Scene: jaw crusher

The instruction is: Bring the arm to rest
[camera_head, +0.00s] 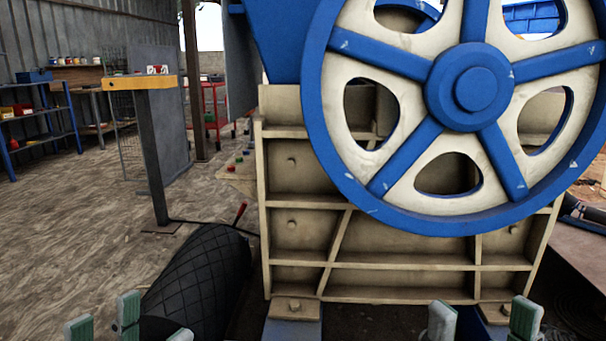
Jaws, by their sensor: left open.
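My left gripper (128,325) shows at the bottom left edge of the head view, with its pale green-grey fingertips spread apart and nothing seen between them. My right gripper (484,325) shows at the bottom right edge. Its fingertips also stand apart, with no held object visible. Both grippers are cut off by the lower edge, and the arms behind them are out of view. The jaw crusher (300,180) stands in front of both grippers, with a large blue and cream flywheel (468,85) on its side.
Shelves (40,115) line the left wall, and a red cart (212,110) stands farther back. The floor at left is mostly clear.

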